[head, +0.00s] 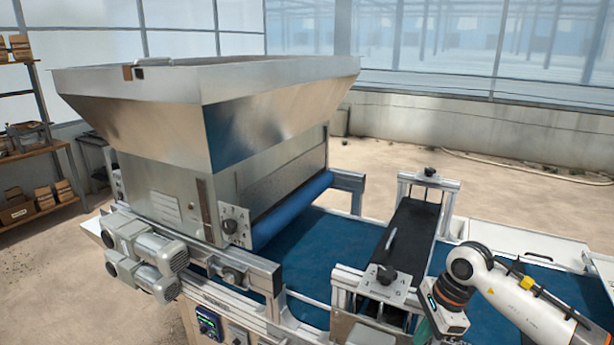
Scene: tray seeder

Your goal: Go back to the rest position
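My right arm comes in from the lower right, over the right part of the blue conveyor belt (310,252). Its wrist is bent downward beside the black cross unit, and the gripper's fingers are cut off or hidden at the bottom edge. My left arm and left gripper do not show. The tray seeder's large metal hopper (150,120) stands at the left centre, with a blue roller (290,208) under its right side. A dial plate (236,226) sits on the hopper's front side.
A black cross unit (408,240) on metal posts spans the belt, with a knob plate (388,284) at its near end. Grey motors (150,252) stick out at the left. A control box (209,325) is at the bottom. Wooden shelves (35,153) stand far left. Open floor lies behind.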

